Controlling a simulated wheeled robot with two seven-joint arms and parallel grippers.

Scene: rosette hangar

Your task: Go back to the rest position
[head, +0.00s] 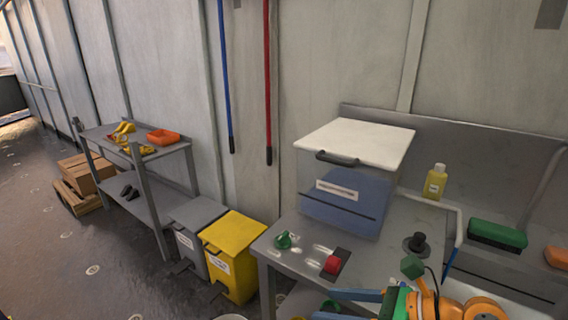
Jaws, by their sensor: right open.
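My right gripper (336,305) is at the bottom edge of the head view, right of centre, in front of the grey workbench (290,262). Its two blue fingers point left and stand apart, so it is open. A small green thing shows between or behind the fingers; I cannot tell whether it touches them. The orange and green parts behind the fingers are my right arm. My left gripper is not in view.
A white-lidded box (345,205), yellow bottle (435,182), green brush (497,235), green knob (284,240) and red block (332,265) are on the workbench. Yellow bin (235,250) and grey bin (190,240) stand left; floor (70,255) is open beyond.

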